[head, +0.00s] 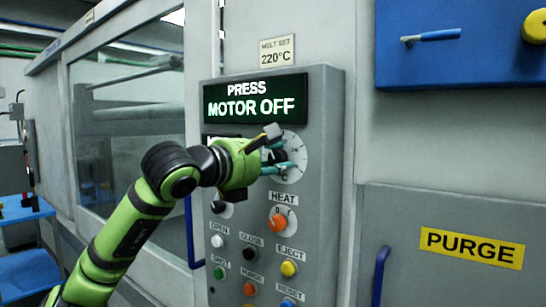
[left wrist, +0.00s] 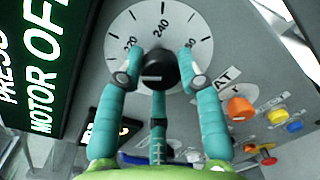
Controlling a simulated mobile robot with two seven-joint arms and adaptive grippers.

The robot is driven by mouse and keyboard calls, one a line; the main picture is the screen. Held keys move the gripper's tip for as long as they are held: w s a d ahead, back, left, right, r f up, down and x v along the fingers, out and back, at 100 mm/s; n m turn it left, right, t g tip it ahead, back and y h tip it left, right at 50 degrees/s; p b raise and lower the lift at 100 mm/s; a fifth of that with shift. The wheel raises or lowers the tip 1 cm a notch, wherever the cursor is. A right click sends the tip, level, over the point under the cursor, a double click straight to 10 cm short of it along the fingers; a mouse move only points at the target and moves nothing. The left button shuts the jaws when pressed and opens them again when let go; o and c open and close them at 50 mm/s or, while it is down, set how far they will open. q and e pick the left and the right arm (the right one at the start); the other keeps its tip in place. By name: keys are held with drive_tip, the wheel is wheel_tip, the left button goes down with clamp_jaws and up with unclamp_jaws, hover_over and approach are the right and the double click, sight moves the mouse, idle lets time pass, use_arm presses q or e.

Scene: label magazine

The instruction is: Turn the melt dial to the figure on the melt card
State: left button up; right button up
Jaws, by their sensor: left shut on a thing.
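The melt card (head: 277,52) above the panel reads "MELT SET 220°C". The melt dial is a black knob (left wrist: 157,66) on a white round scale (head: 297,147). In the left wrist view the scale shows 220 at left, 240 at top and 260 at right. A short pale mark shows on the knob, but I cannot tell which figure it points to. My left gripper (left wrist: 160,76) has its teal fingers on both sides of the knob, shut on it. In the head view the gripper (head: 279,158) hides part of the dial. My right gripper is out of view.
The display (head: 255,99) reads "PRESS MOTOR OFF". Below the dial are an orange heat knob (head: 281,220) and several coloured buttons, including a yellow eject button (head: 289,268). Blue handles stand left and right of the panel (head: 335,180). A purge plate (head: 472,247) is at right.

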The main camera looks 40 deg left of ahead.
use_arm(q)
drive_tip(key=m, duration=0.3)
drive_tip(key=m+p, duration=0.1)
drive_tip(key=m, duration=0.1)
drive_tip(key=shift+w+f, duration=0.1)
drive_tip(key=shift+f, duration=0.15)
idle(0.5)
drive_tip(key=o, duration=1.1)
drive_tip(key=shift+r, duration=0.2)
drive_tip(key=shift+s+d+r, duration=0.1)
drive_tip(key=shift+s+r, duration=0.1)
drive_tip(key=shift+s, duration=0.7)
drive_tip(key=s, duration=1)
drive_tip(key=shift+s+d, duration=0.1)
drive_tip(key=shift+d, duration=0.25)
